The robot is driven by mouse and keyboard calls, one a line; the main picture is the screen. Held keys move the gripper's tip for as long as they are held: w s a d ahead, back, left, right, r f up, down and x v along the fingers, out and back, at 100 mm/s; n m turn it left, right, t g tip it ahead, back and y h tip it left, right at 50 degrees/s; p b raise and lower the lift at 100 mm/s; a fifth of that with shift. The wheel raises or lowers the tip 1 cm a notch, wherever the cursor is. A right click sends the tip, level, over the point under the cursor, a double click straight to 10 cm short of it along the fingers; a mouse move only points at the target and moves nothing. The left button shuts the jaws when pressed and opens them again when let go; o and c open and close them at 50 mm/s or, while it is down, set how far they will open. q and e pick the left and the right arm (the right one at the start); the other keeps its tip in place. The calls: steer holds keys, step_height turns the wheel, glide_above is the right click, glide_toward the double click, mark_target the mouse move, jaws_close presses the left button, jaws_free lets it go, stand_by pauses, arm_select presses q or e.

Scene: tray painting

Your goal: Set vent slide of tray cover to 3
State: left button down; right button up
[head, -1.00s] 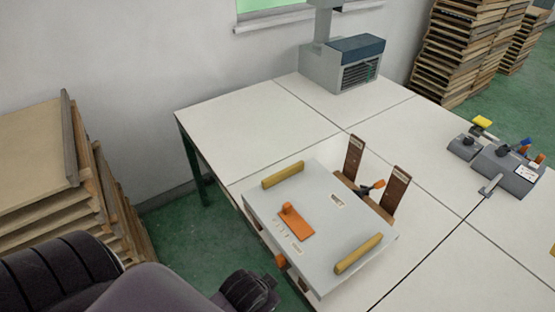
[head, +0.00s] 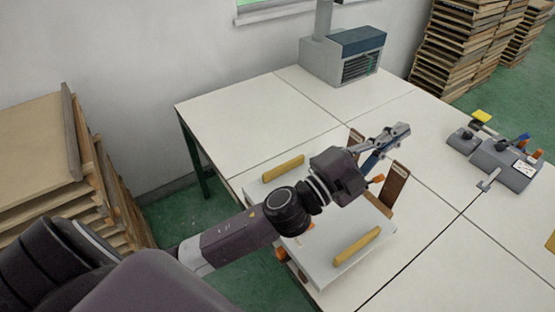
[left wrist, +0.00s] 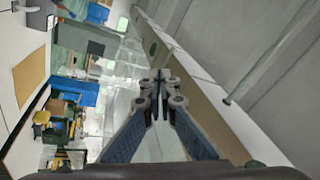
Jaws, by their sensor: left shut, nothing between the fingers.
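The grey tray cover (head: 318,273) lies on the white table near its front edge, with yellow bar handles at its left (head: 283,168) and right (head: 357,246). My left arm crosses over it and hides its middle, including most of the orange vent slide and its scale. My left gripper (head: 402,130) is shut and empty, raised above the table beyond the cover and pointing away to the upper right. In the left wrist view its fingertips (left wrist: 160,75) meet, with only the far room behind them. My right gripper is not in view.
Brown upright boards (head: 395,185) stand behind the cover. A grey box machine (head: 343,62) stands at the back of the table. Grey devices (head: 502,163) sit at the right. Wooden racks (head: 35,150) are at the left. The table's left part is clear.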

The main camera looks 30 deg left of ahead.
arm_select(q)
steer(key=s+d+m+g+h, duration=0.5)
steer(key=d+m+g+h, duration=0.45)
steer(key=m, duration=0.65)
step_height(320, 180, down, 13)
steer(key=a+m+g+y, duration=0.3)
steer(key=m+g+y, duration=0.4)
steer(key=g, duration=0.1)
steer(key=w+a+f+y, duration=0.1)
steer(key=a+f+y, duration=0.45)
steer(key=a, duration=0.55)
steer(key=a+g+y, duration=0.1)
steer(key=a+y, duration=0.5)
steer(key=a, duration=1.4)
steer(key=shift+w+a+r+n+g+y, duration=0.2)
steer(key=shift+a+n+g+y, duration=0.1)
steer(key=shift+a+g+y, duration=0.1)
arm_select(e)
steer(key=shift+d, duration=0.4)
arm_select(q)
steer(key=shift+d+f, duration=0.1)
steer(key=shift+f, duration=0.05)
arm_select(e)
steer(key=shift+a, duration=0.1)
